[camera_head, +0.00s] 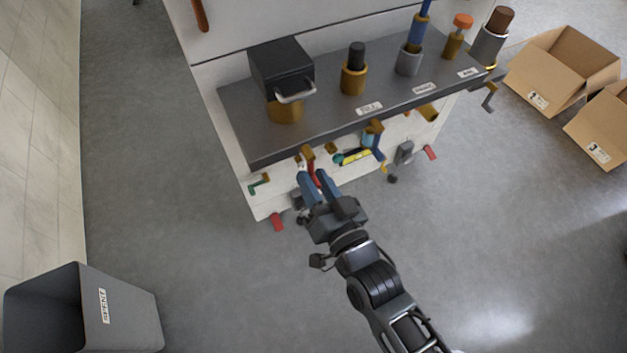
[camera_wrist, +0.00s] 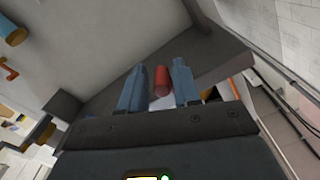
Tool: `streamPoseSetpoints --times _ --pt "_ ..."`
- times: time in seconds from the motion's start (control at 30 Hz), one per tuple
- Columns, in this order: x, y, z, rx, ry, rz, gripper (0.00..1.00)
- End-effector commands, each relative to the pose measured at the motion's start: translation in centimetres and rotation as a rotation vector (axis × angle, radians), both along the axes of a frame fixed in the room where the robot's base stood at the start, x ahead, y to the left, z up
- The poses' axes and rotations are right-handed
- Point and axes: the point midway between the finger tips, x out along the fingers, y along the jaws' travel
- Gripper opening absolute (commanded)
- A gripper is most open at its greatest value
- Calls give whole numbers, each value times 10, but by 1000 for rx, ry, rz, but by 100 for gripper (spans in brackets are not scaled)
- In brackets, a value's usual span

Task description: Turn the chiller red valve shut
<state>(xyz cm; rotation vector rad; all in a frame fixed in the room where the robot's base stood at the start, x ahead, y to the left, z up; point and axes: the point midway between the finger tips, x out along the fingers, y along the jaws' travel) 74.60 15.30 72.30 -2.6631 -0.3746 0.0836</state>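My gripper (camera_head: 313,176) is at the front of the machine, just below the edge of the dark shelf. Its two blue fingers are apart. A red handle (camera_head: 311,167), which looks like the red valve's, shows between them, partly hidden by the fingers. In the wrist view the red handle (camera_wrist: 161,80) is a short red cylinder between the fingertips of my gripper (camera_wrist: 160,88). Narrow gaps seem to show on both sides, so I see no clear grip. The valve body behind the handle is mostly hidden.
A green handle (camera_head: 259,184) is left of my gripper; a yellow and teal part (camera_head: 353,157) and a blue handle (camera_head: 378,148) are to the right. The dark shelf (camera_head: 330,121) overhangs them. A grey bin (camera_head: 130,310) stands lower left, cardboard boxes (camera_head: 560,65) at right.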

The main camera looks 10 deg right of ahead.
Motion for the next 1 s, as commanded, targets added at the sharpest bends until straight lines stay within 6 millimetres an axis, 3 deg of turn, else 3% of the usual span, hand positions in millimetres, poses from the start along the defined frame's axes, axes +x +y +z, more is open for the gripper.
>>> streamPoseSetpoints --times 0.17,0.47,1.0 --pt "2 -3 3 2 -6 -7 43" --pt "-3 -2 2 1 -3 -2 43" --pt "-70 -22 1 1 -5 -4 43"
